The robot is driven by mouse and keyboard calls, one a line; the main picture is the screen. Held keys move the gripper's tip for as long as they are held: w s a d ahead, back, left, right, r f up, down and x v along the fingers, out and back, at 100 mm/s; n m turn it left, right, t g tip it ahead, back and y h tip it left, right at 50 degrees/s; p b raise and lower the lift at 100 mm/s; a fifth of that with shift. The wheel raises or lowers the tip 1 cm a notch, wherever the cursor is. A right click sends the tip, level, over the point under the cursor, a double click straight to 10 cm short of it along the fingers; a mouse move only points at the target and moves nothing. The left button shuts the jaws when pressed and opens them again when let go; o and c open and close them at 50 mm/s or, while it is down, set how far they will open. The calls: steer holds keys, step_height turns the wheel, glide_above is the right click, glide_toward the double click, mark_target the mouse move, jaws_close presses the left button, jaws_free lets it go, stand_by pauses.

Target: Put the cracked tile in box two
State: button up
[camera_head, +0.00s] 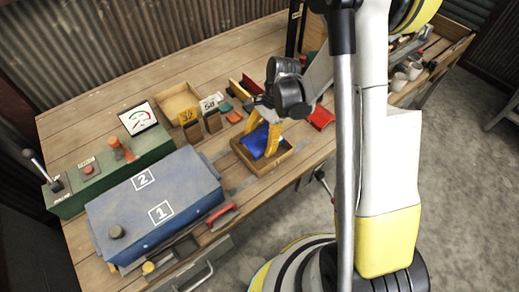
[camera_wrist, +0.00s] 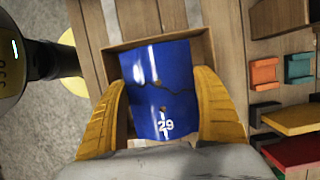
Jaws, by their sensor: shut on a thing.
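The cracked tile is a glossy blue tile (camera_wrist: 160,85) with dark crack lines and a white "29"; it also shows in the head view (camera_head: 258,141). My gripper (camera_wrist: 161,79) has its yellow fingers on the tile's two sides and is shut on it. In the head view my gripper (camera_head: 263,136) is low over a small wooden tray (camera_head: 283,157). The tile is within the tray's outline; I cannot tell whether it touches the tray floor. A blue-grey box (camera_head: 190,180) bears labels "1" and "2", with "2" on the farther part. Its top looks closed, with a dark knob near "1".
A green console (camera_head: 150,146) with a gauge, lever and red button stands behind the box. An empty-looking wooden tray (camera_head: 178,101), number cards and small coloured pieces (camera_wrist: 264,73) lie nearby. A red-handled tool (camera_head: 221,215) lies before the box. White cups stand at right.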

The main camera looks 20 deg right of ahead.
steer(key=shift+f+b, duration=0.85)
steer(key=shift+f, duration=1.05)
steer(key=shift+f, duration=0.15)
steer(key=o, duration=1.1)
